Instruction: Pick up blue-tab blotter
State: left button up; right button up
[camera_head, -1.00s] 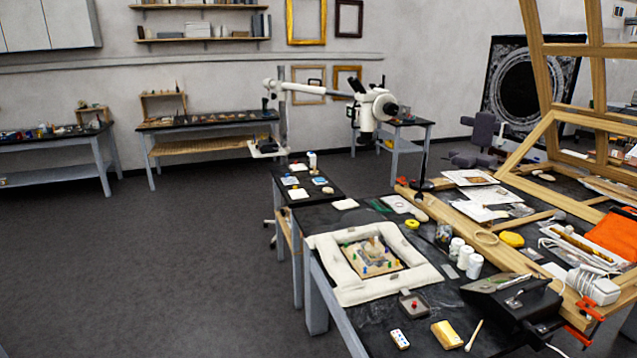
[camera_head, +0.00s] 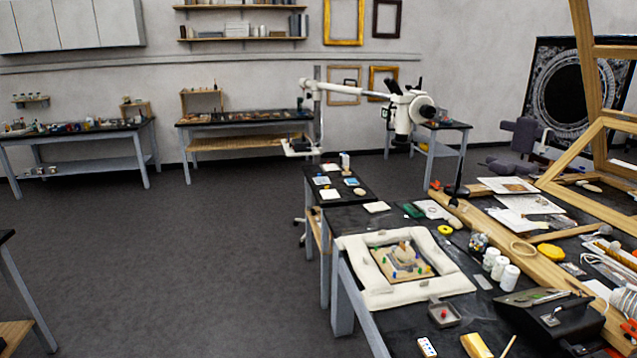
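Several small flat pads lie on the small black side table (camera_head: 313,197) beyond the main bench. Two of them show blue: one pale pad with blue (camera_head: 321,180) at the left, and one pad with blue (camera_head: 352,182) at the right. They are too small to tell which is the blue-tab blotter. A cream pad (camera_head: 330,194) lies nearer the front edge, and a white pad (camera_head: 331,167) lies at the back. Neither of my grippers is in view.
The main bench (camera_head: 385,325) holds a padded white frame (camera_head: 357,270), white jars (camera_head: 509,278) and a black box (camera_head: 550,318). A white microscope (camera_head: 404,112) hangs beyond the side table. Another table (camera_head: 20,290) stands at the left edge. Open floor (camera_head: 190,250) lies between.

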aim_at(318, 180)
jog(key=i+u, duration=0.45)
jog(key=i, duration=1.35)
jog(key=i+z, duration=0.25)
jog(key=i, duration=0.2)
jog(key=i+j+z, duration=0.2)
jog(key=i, duration=0.2)
jog(key=i+j+z, duration=0.25)
jog(key=i, duration=0.2)
jog(key=i+j+z, duration=1.1)
jog(key=j, duration=0.3)
